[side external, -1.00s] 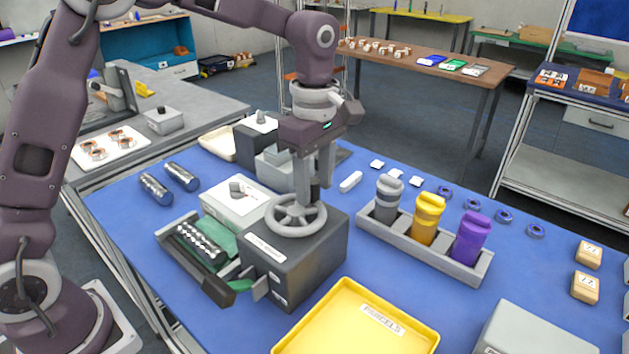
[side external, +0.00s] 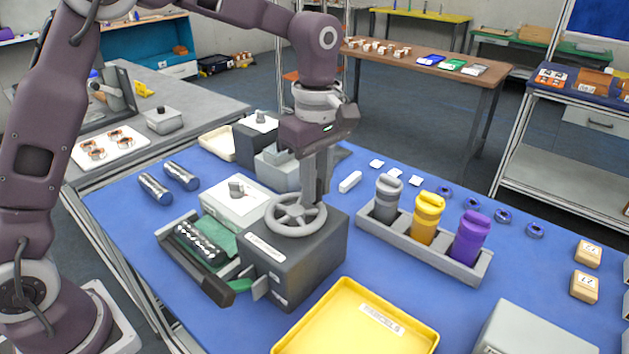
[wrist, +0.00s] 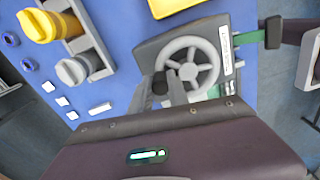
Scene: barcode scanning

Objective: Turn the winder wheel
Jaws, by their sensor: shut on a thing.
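The winder wheel (side external: 295,215) is a grey spoked wheel lying flat on top of a dark grey box (side external: 293,260). It also shows in the wrist view (wrist: 188,62). My gripper (side external: 312,200) points down at the far right part of the wheel's rim, with its fingers shut on a dark knob (wrist: 160,84) at the rim. In the side view the fingers mostly hide the knob. A green strip (side external: 238,286) comes out of the box's left side beside a tray holding a ribbed metal roll (side external: 200,243).
A yellow parcels tray (side external: 330,325) stands in front of the box. A grey rack (side external: 460,268) with grey, yellow and purple containers is to the right. A white box (side external: 235,205) and a grey device (side external: 277,168) stand close behind. Two metal cylinders (side external: 168,183) lie at the left.

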